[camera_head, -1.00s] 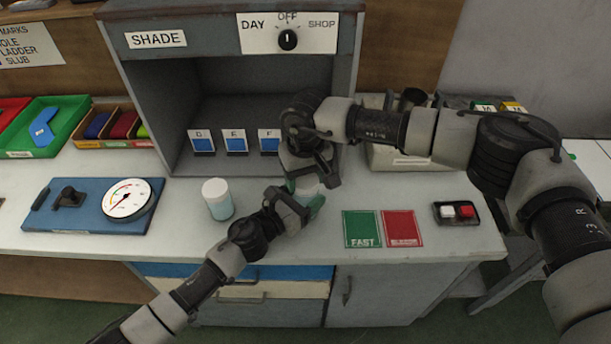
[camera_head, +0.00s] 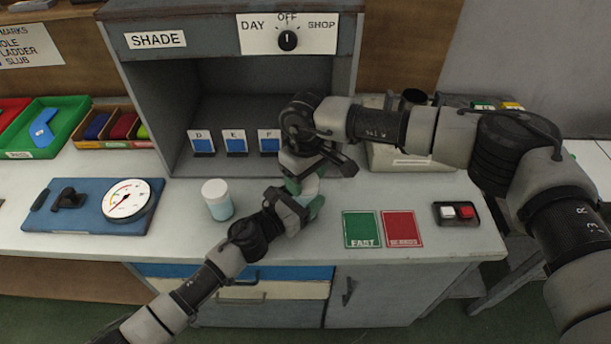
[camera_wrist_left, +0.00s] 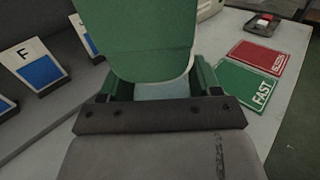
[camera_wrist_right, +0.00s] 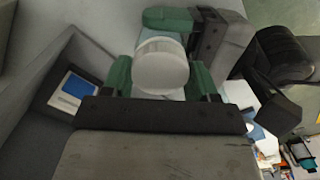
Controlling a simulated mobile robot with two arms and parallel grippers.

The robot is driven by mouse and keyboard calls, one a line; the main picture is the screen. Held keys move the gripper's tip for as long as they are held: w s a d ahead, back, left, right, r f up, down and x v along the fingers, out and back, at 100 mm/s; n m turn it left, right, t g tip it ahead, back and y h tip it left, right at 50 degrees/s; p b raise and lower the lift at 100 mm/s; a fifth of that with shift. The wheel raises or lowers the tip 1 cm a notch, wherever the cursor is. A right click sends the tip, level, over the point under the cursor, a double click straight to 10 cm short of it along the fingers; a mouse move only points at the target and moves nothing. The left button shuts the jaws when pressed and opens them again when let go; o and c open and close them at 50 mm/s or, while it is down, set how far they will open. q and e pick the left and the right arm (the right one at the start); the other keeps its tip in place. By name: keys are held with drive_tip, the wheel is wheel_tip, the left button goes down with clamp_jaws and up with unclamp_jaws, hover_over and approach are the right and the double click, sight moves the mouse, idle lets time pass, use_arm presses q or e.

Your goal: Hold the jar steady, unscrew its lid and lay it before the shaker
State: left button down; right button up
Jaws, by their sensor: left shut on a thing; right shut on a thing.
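The jar (camera_head: 308,186) is pale blue and stands near the middle of the counter, mostly hidden by my grippers. My left gripper (camera_head: 304,203) is shut around its body from the front; pale jar wall (camera_wrist_left: 165,90) shows between its green fingers. My right gripper (camera_head: 306,178) is shut on the round white lid (camera_wrist_right: 161,68) from above. A green finger of it covers much of the left wrist view. I cannot tell whether the lid is loose from the jar. A white-capped pale blue container (camera_head: 218,200), likely the shaker, stands upright to the left, apart from both grippers.
A blue board with a dial gauge (camera_head: 90,206) lies at the left. An open grey booth (camera_head: 150,120) with cards D, E, F stands behind. Green (camera_head: 361,229) and red (camera_head: 403,229) cards and a button box (camera_head: 457,213) lie right. Counter front of the white-capped container is clear.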

use_arm(q)
drive_tip(key=shift+f, duration=0.1)
use_arm(e)
drive_tip(key=shift+r, duration=0.15)
drive_tip(key=shift+r, duration=0.9)
drive_tip(key=shift+r, duration=2)
use_arm(q)
drive_tip(key=shift+c, duration=0.7)
unclamp_jaws()
